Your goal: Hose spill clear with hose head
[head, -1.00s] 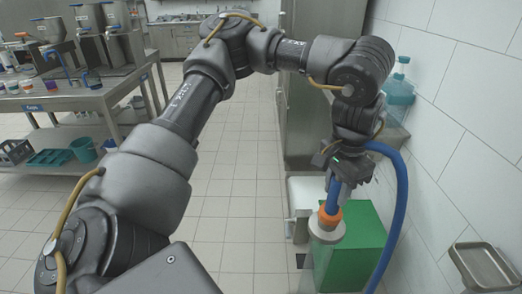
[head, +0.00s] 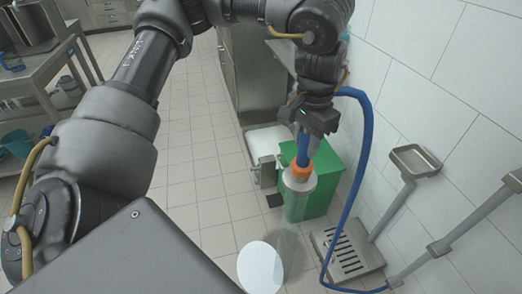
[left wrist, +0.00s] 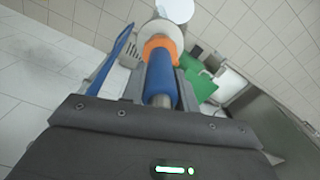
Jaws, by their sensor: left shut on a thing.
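My left gripper (head: 312,118) is shut on the hose head (head: 302,170), which has a blue grip, an orange collar and a pale round nozzle. It points downward above the floor. A faint see-through column runs from the nozzle to a white round patch (head: 260,268) on the floor; I cannot tell whether this patch is the spill or where the spray lands. In the left wrist view the hose head (left wrist: 160,78) lies between the fingers, with the white patch (left wrist: 175,10) beyond the nozzle. The blue hose (head: 362,150) loops down the right side. My right gripper is out of view.
A green bin (head: 322,200) stands just behind the hose head, with a white-topped pedal bin (head: 268,138) beside it. A floor drain grate (head: 347,255) lies at right, near wall rails and a small metal tray (head: 415,161). Tiled floor at left is open up to a steel table.

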